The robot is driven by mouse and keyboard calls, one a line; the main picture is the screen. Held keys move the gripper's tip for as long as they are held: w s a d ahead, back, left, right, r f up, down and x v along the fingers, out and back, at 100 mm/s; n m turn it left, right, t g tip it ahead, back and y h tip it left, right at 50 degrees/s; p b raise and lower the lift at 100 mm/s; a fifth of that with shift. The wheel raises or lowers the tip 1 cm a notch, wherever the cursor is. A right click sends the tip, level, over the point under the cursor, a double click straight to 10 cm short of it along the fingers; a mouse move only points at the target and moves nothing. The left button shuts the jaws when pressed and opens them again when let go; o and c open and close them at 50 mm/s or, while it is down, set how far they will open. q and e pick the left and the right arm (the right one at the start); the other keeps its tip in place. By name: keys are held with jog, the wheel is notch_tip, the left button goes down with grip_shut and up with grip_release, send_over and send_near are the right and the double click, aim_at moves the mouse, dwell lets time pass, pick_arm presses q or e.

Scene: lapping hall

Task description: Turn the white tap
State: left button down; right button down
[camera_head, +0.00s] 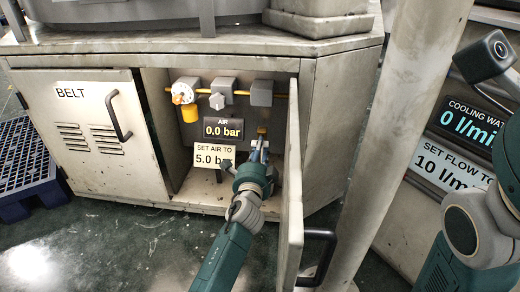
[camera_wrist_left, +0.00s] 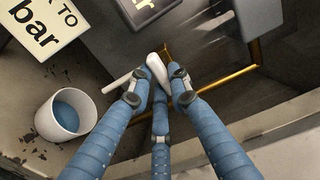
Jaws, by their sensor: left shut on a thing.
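The white tap (camera_wrist_left: 155,66) shows in the left wrist view as a slim white lever between the fingertips of my left gripper (camera_wrist_left: 159,84). The blue fingers are closed in on it from both sides. In the head view my left gripper (camera_head: 260,150) reaches into the open cabinet, right of the air signs; there it hides most of the tap. The air display (camera_head: 223,129) reads 0.0 bar. The sign below it (camera_head: 213,158) says to set air to 5.0 bar. My right gripper is out of view.
The open cabinet door (camera_head: 291,200) stands close to the right of my left arm. A brass pipe (camera_wrist_left: 240,74) runs beside the fingers. A white cup (camera_wrist_left: 66,114) with a blue inside stands left of them. A white dial (camera_head: 183,92) sits higher in the cabinet.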

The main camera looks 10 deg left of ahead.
pick_arm(q)
jog(key=shift+f, duration=0.1)
jog(key=c, duration=1.6)
grip_release()
notch_tip(320, 180, up, 10)
jog(key=shift+r, duration=0.1)
